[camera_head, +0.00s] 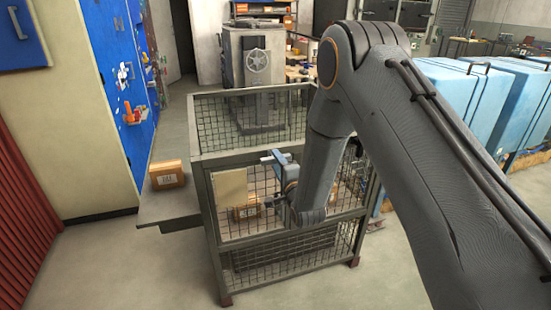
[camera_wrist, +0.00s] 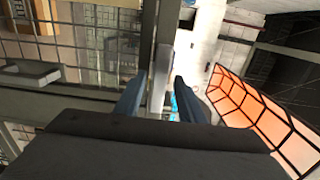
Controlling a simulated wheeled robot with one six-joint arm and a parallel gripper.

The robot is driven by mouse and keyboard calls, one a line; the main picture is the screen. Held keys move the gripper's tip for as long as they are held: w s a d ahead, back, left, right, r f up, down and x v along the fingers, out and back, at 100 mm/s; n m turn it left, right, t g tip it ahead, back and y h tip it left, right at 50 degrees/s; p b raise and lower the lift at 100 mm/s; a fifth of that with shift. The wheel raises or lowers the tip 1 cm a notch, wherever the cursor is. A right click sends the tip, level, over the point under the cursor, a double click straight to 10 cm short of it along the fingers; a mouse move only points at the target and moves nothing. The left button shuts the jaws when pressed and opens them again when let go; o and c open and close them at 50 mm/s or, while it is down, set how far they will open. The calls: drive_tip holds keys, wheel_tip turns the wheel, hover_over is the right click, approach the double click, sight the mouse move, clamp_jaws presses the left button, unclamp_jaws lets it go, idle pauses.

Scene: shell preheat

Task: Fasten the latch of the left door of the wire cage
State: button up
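The wire cage (camera_head: 206,200) stands ahead of me, with a grey frame and dark mesh. Its front left panel, which looks like the left door, carries a beige plate (camera_head: 230,188) and looks flush with the frame. My gripper (camera_head: 274,157) is at the front of the cage, right of the plate. In the wrist view, the two blue-grey fingers of my gripper (camera_wrist: 160,95) stand apart on either side of a pale upright bar (camera_wrist: 160,75). A gap shows between the bar and the right finger. A grey bar piece (camera_wrist: 30,76) lies at the left. I cannot identify the latch; my arm hides part of the front.
A carton (camera_head: 167,175) sits on a grey ledge (camera_head: 165,207) left of the cage. Another carton (camera_head: 246,211) shows through the mesh. Blue cabinets (camera_head: 450,95) stand at the right. An orange gridded panel (camera_wrist: 262,115) is in the wrist view. Floor in front is clear.

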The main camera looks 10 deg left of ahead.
drive_tip(key=shift+x, duration=1.05)
clamp_jaws()
